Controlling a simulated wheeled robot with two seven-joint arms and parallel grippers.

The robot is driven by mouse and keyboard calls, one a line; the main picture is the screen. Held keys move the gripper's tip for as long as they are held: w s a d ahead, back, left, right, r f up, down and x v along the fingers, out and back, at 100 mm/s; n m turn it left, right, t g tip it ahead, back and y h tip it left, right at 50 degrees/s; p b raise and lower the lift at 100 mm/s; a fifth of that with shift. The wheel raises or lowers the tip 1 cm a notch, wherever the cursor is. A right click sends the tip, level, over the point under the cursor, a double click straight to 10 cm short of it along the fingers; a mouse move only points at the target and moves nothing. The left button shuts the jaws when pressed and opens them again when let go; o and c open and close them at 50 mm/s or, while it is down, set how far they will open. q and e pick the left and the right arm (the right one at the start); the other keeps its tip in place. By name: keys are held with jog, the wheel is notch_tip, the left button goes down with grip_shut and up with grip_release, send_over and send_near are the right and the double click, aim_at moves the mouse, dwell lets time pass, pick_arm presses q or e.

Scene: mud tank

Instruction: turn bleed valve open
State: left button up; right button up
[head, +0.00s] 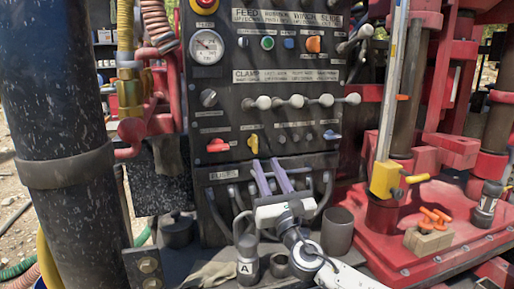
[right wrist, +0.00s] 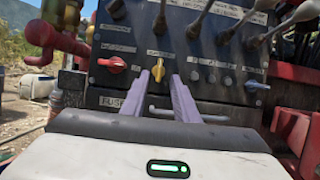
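The control panel (head: 270,120) carries a red handle (head: 218,145) and, right of it, a yellow handle (head: 253,143). The labels above them are too small to read, so I cannot tell which is the bleed valve. My right gripper (head: 266,162) is in front of the lower panel, its two purple fingers pointing up at the yellow handle. In the right wrist view the fingers (right wrist: 160,76) are apart, and the yellow handle (right wrist: 158,70) shows between their tips. Contact cannot be made out. The red handle (right wrist: 112,65) is to the left. My left gripper is not in view.
A row of levers (head: 295,101) sticks out above the handles. A blue-tipped switch (head: 331,135) is to the right. Looped hoses (head: 325,190) hang below. Cups and a bottle marked A (head: 247,262) stand on the deck beneath. A dark column (head: 65,130) blocks the left.

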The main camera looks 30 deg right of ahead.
aim_at(256, 143)
jog(key=x, duration=1)
jog(key=shift+f+p, duration=0.1)
jog(key=shift+p, duration=0.2)
jog(key=shift+c, duration=0.2)
grip_shut()
